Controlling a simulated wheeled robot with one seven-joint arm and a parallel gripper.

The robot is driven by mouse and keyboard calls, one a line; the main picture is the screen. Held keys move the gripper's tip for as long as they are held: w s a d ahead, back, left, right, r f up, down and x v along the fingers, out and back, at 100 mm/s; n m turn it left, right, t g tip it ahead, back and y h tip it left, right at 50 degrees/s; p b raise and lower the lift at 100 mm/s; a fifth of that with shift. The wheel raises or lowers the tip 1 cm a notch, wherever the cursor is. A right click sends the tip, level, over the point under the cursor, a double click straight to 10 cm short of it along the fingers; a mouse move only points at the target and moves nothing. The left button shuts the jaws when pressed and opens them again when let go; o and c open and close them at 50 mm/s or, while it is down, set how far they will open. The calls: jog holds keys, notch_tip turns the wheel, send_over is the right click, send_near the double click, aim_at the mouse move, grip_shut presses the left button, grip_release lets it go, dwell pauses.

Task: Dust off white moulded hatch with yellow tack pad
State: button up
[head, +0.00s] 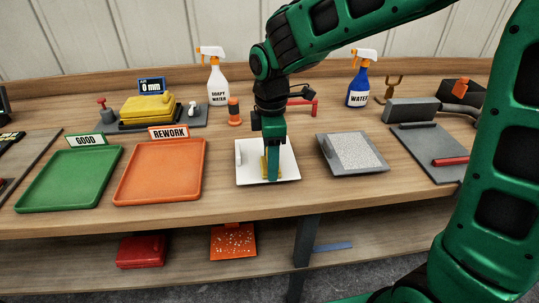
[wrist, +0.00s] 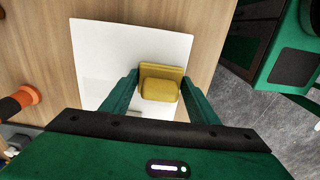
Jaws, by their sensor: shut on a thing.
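The white moulded hatch (head: 287,172) lies flat on the bench in the middle of the head view. It also fills the upper middle of the wrist view (wrist: 98,65). The yellow tack pad (wrist: 160,84) sits between my fingers in the wrist view, over the hatch's right part. In the head view my gripper (head: 273,172) points down at the hatch, shut on the pad, which is mostly hidden behind the fingers. I cannot tell whether the pad touches the hatch's surface.
A green GOOD tray (head: 70,181) and an orange REWORK tray (head: 160,172) lie to the left. A grey tray with a speckled sheet (head: 352,153) lies to the right. Spray bottles (head: 216,82) and an orange-capped post (head: 234,112) stand behind. The bench's front edge is close.

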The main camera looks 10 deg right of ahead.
aim_at(253, 139)
jog(key=shift+s+f, duration=0.1)
jog(key=shift+s, duration=1.5)
jog(key=shift+a, duration=1.9)
jog(key=shift+w+a, duration=0.1)
jog(key=shift+w, duration=0.25)
jog(key=shift+w+d, duration=0.15)
jog(key=shift+w, duration=0.9)
jog(key=shift+w+d, duration=0.1)
jog(key=shift+w, duration=0.9)
jog(key=shift+w+d, duration=0.2)
jog(key=shift+w, duration=5.85)
jog(key=shift+r, duration=3.6)
